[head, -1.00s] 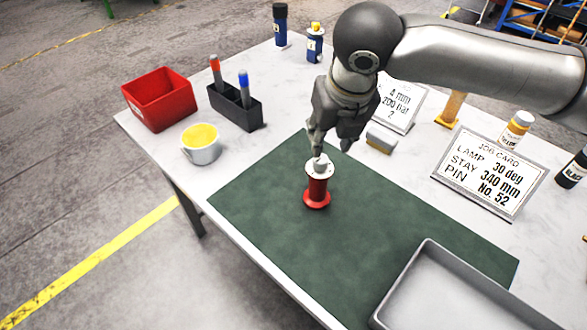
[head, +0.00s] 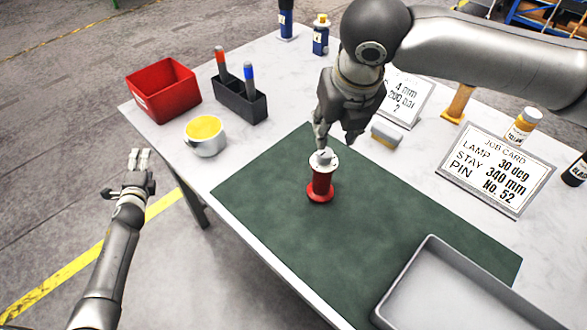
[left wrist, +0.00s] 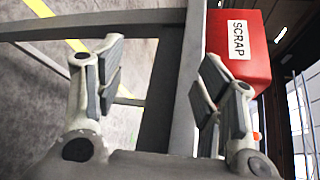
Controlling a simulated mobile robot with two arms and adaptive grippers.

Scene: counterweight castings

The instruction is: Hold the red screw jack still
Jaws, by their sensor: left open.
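The red screw jack (head: 321,184) stands upright on the green mat (head: 270,215), with a pale round top plate and a light grey piece on it. My right gripper (head: 337,140) points down just above the jack's top, its fingers apart. One finger overlaps the light piece in the picture; I cannot tell whether it touches. My left gripper (head: 141,158) is open and empty, off the table's left edge and well left of the jack. In the left wrist view its two fingers (left wrist: 155,85) are spread with nothing between them; the jack is not visible there.
A grey tray (head: 430,245) lies front right. A job card (head: 495,170) stands at right. The mat left of the jack is clear.

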